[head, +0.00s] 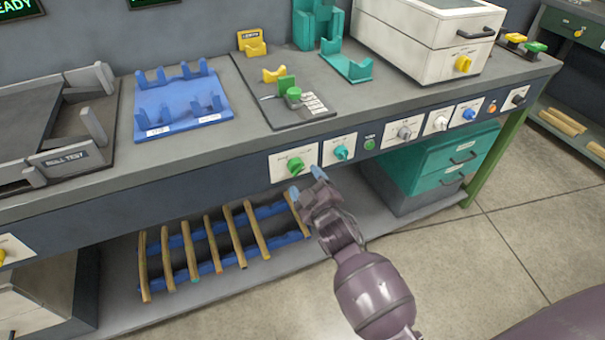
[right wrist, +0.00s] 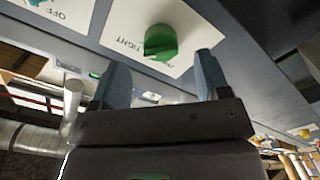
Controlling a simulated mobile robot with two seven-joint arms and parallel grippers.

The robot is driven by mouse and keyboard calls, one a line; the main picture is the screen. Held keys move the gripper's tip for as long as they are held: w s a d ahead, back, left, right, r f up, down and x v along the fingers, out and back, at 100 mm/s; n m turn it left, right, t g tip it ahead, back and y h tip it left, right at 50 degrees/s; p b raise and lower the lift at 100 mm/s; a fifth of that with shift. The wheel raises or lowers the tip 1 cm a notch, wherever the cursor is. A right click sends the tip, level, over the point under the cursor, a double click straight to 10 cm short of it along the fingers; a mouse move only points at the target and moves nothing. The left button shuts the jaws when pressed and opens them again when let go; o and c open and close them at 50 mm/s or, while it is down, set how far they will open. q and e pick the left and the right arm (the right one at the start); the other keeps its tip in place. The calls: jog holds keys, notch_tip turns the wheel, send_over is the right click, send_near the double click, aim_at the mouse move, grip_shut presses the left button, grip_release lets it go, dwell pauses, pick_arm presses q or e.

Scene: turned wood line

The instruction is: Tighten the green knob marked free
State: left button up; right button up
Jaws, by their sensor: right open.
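The green knob (head: 295,165) sits on a white plate (head: 280,161) on the front panel of the bench. In the right wrist view the green knob (right wrist: 160,40) is close, beyond and between my fingertips, and its plate (right wrist: 135,18) reads "TIGHT" on one side; the lettering on the other side is partly hidden by the knob. My right gripper (head: 306,182) is open just below the knob in the head view; in the right wrist view the gripper (right wrist: 163,72) has its blue-grey fingers apart with nothing between them. My left gripper is not in view.
A teal knob (head: 341,152) is just right of the green one, with more knobs (head: 405,132) further right. A teal drawer unit (head: 425,162) stands to the right. Open floor (head: 480,265) lies at lower right.

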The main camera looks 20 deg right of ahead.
jog(key=s, duration=0.6)
jog(key=shift+s+p, duration=0.35)
jog(key=shift+p, duration=0.1)
jog(key=shift+d, duration=0.1)
